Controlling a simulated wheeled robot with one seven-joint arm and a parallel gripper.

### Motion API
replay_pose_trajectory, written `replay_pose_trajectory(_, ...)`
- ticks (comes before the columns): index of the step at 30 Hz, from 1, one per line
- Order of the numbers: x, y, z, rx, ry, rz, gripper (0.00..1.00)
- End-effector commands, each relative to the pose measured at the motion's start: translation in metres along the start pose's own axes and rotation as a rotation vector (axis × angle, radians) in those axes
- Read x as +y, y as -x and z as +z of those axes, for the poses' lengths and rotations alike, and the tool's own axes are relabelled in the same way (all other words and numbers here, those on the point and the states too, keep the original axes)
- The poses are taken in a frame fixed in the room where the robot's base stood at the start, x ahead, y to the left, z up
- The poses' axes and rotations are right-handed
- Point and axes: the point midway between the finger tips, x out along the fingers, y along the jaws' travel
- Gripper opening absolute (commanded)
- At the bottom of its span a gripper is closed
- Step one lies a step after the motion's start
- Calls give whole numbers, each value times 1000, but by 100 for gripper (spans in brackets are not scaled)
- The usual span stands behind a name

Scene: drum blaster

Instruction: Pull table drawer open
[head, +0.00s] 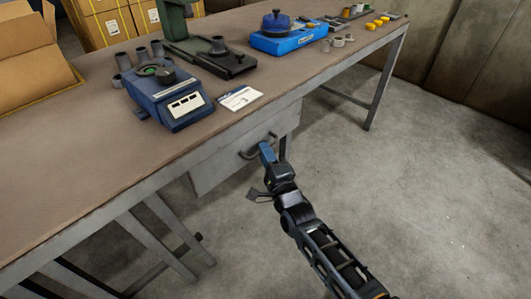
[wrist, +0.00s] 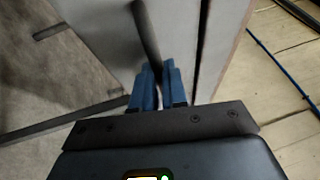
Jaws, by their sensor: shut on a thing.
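The grey metal drawer (head: 215,168) hangs under the front edge of the worktable (head: 150,178). Its dark bar handle (head: 249,155) sticks out from the drawer front. My gripper (head: 267,152) is at the right end of this handle, with its blue fingers against it. In the wrist view, the blue fingers of my gripper (wrist: 158,88) are closed on the handle (wrist: 146,38), which runs up and away from them. The pale drawer front (wrist: 105,20) lies behind it. A dark narrow gap shows beside the drawer front. I cannot tell whether the drawer is pulled out at all.
On the tabletop are a blue device (head: 170,98), a white card (head: 240,97), a green-black stand (head: 205,52) and a blue scale-like box (head: 288,38). Table legs (head: 385,85) stand below. The concrete floor (head: 440,200) to the right is clear.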

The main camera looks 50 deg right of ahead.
Motion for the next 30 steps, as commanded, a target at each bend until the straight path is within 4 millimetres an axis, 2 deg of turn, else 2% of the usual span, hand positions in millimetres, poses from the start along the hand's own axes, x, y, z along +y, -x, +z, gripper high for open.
replay_pose_trajectory(17,0,4,-1,0,0,2,0)
replay_pose_trajectory(23,-3,27,-10,0,2,5,0)
replay_pose_trajectory(30,-14,79,-31,-2,2,7,0)
